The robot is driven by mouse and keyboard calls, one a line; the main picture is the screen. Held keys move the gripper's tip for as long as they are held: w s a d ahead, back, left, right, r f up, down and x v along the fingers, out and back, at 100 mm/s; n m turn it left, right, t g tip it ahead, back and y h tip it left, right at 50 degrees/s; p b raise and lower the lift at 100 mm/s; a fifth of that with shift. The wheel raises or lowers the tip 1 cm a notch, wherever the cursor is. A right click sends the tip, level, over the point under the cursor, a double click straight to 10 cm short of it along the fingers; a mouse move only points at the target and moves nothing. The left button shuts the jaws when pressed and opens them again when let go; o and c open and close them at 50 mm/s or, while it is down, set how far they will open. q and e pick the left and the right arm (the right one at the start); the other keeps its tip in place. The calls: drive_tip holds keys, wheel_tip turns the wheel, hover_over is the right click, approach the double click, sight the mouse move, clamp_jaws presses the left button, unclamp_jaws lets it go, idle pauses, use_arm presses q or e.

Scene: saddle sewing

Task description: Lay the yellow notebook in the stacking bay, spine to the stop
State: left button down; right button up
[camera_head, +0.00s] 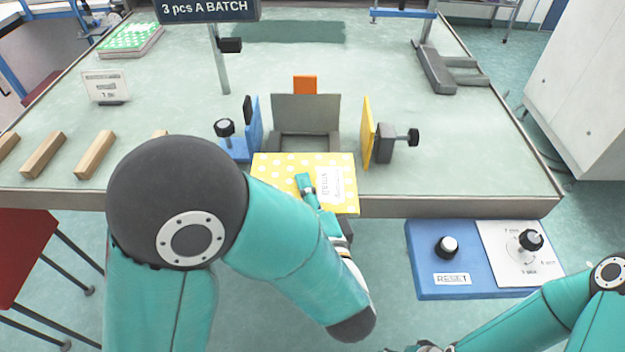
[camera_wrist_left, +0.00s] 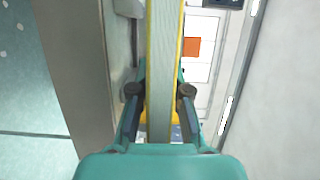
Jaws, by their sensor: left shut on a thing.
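The yellow notebook (camera_head: 275,168) has white dots and a white label. My left gripper (camera_head: 308,186) is shut on its near edge, one finger on the top cover. The notebook is in front of the stacking bay (camera_head: 305,112), near the table's front edge. The bay has a grey back plate, an orange tab (camera_head: 305,84), a blue left guide (camera_head: 254,126) and a yellow right guide (camera_head: 367,132). In the left wrist view the notebook's pale page edge (camera_wrist_left: 166,60) runs between yellow covers and the two fingers. My right gripper (camera_head: 428,347) is cut off at the bottom edge.
Wooden blocks (camera_head: 95,154) lie at left, with a small sign (camera_head: 106,86) behind. A green dotted stack (camera_head: 130,38) is at the back left. A batch sign's post (camera_head: 219,65) stands left of the bay. A blue RESET panel (camera_head: 450,262) is at front right.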

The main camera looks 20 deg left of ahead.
use_arm(q)
drive_tip(key=shift+w+d+r, duration=0.1)
drive_tip(key=shift+d, duration=0.3)
drive_tip(key=shift+d+r+h+p, duration=0.1)
drive_tip(key=shift+h+p, duration=0.2)
drive_tip(key=shift+p, duration=0.3)
drive_tip(key=w+a, duration=0.1)
drive_tip(key=w, duration=0.3)
drive_tip(key=w+a+p, duration=0.1)
drive_tip(key=w, duration=0.2)
drive_tip(key=w+a+f+p, duration=0.1)
drive_tip(key=w, duration=0.3)
drive_tip(key=shift+w+a+f, duration=0.1)
drive_tip(key=shift+w+a, duration=0.2)
drive_tip(key=shift+f+b, duration=0.3)
drive_tip(key=shift+f, duration=0.45)
drive_tip(key=shift+s+f, duration=0.1)
drive_tip(key=shift+f, duration=0.05)
drive_tip(key=c, duration=1.1)
unclamp_jaws()
drive_tip(key=shift+o, duration=0.2)
